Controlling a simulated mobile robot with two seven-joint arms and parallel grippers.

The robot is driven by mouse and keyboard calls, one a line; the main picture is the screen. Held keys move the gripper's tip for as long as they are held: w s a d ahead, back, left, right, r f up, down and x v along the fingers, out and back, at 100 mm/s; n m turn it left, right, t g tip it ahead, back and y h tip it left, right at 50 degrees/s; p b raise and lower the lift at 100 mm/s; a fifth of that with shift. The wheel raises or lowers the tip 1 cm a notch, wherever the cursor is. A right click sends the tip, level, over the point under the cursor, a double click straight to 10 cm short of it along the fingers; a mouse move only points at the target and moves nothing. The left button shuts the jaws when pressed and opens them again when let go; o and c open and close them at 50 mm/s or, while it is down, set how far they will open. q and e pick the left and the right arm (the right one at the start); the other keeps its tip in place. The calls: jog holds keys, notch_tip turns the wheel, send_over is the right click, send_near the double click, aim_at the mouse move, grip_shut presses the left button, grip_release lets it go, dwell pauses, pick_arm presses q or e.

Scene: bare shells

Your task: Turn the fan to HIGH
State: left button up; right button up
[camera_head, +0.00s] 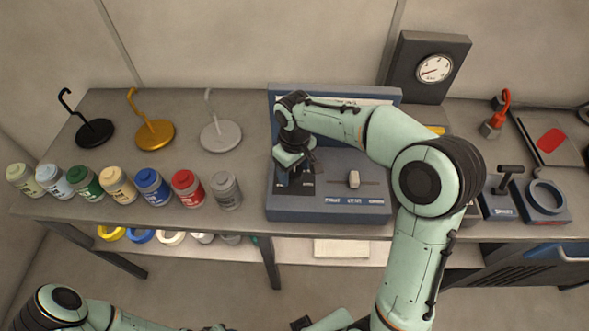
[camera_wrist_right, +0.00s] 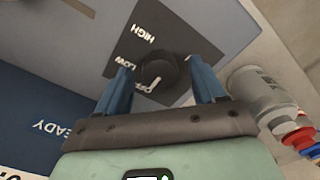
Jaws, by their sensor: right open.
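The black fan knob (camera_wrist_right: 158,70) sits on a dark plate marked OFF, LOW and HIGH, on a blue-grey panel (camera_head: 328,208). A white mark on the knob points toward OFF in the right wrist view. My right gripper (camera_wrist_right: 160,86) is open, with one blue finger on each side of the knob; I see gaps between fingers and knob. In the head view my right gripper (camera_head: 294,172) is over the left part of the panel and hides the knob. Parts of my left arm show along the bottom edge; its fingers cannot be made out.
A slider (camera_head: 353,179) is right of the plate on the same panel. A grey jar (camera_head: 226,190) and a red-lidded jar (camera_head: 187,188) stand close to the panel's left side. A gauge box (camera_head: 426,67) stands behind. The bench between jars and hook stands is partly bare.

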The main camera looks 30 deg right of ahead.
jog(key=shift+f, duration=0.1)
jog(key=c, duration=1.1)
jog(key=shift+o, duration=0.2)
jog(key=shift+m, duration=0.4)
jog(key=m, duration=0.4)
jog(key=shift+m, duration=0.4)
jog(key=m+b, duration=0.1)
jog(key=m, duration=1.1)
jog(key=shift+m, duration=0.4)
pick_arm(q)
jog(key=shift+s+f, duration=0.55)
jog(key=shift+f, duration=0.2)
pick_arm(e)
jog(key=m, duration=0.5)
jog(key=shift+m, duration=0.4)
